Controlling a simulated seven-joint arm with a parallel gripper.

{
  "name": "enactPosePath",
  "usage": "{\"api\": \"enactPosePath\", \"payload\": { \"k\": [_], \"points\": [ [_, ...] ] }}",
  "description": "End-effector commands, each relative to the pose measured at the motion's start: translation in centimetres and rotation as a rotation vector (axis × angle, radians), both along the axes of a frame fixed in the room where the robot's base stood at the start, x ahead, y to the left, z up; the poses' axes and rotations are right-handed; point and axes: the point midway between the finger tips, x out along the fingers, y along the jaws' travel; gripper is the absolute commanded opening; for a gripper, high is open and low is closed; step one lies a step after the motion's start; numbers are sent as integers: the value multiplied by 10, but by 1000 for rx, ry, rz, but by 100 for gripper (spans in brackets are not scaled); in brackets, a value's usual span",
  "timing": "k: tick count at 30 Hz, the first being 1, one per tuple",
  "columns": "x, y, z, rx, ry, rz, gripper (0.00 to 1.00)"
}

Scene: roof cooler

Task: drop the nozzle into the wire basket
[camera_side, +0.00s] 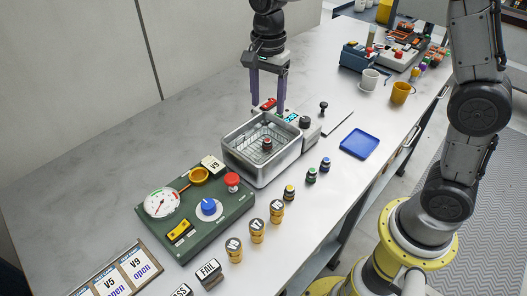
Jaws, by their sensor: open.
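A metal tank (262,178) stands mid-table with a wire basket (250,149) inside it. A small dark nozzle with a reddish top (267,143) stands upright within the basket area. My gripper (268,109) points down over the far side of the tank, its two purple-grey fingers apart. It is above and behind the nozzle and not touching it. A small red part (268,103) shows between or behind the fingers; I cannot tell its depth. Small nozzle-like pieces with yellow (290,191), green (311,174) and blue (325,163) tops stand in a row right of the tank.
A control box with a cyan display (292,118) adjoins the tank. A green panel with gauge and knobs (205,225) lies in front. The table's left side is clear.

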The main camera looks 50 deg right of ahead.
Motion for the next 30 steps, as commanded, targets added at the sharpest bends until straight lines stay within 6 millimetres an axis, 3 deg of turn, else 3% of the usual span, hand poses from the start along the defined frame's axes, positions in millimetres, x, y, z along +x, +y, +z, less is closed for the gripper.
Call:
{"api": "enactPosePath", "payload": {
  "k": [3, 9, 21, 24, 26, 30],
  "points": [
    [1, 0, 25, 1, -3, 0, 67],
    [0, 0, 51, 0, -1, 0, 67],
    [0, -1, 60, 0, -1, -2, 67],
    [-3, -3, 73, 4, -32, -8, 67],
    [-9, -7, 87, 7, -65, -14, 67],
    [-49, -19, 118, 13, -142, -24, 67]
  ]
}}
